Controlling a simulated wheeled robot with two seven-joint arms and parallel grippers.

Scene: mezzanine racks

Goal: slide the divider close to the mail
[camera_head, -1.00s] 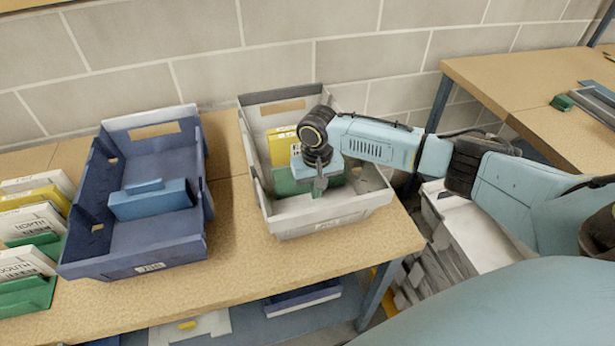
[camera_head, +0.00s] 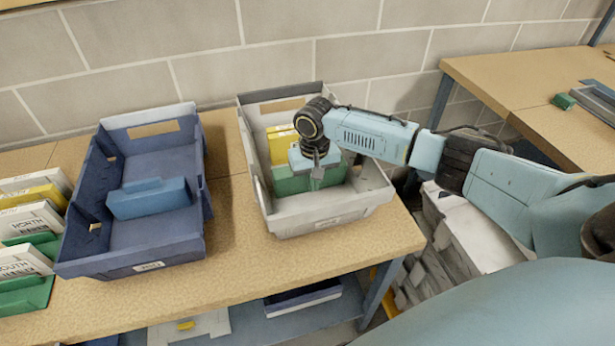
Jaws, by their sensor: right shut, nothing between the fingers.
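A grey-white tray (camera_head: 322,221) stands on the table. Inside it, a green divider (camera_head: 291,183) stands across the tray, and yellow-and-white mail (camera_head: 281,143) stands behind it towards the back wall. My right gripper (camera_head: 317,178) reaches down into the tray, shut and empty, at the front side of the green divider. I cannot tell whether its fingers touch the divider. My right wrist hides part of the mail and of the divider's upper edge. My left gripper is not in view.
A blue tray (camera_head: 73,266) with a blue divider (camera_head: 149,199) stands to the left. Mail bundles (camera_head: 29,222) with green holders (camera_head: 26,294) line the table's left end. A block wall is behind. Another table (camera_head: 500,80) stands at the right, and bare tabletop shows between the trays.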

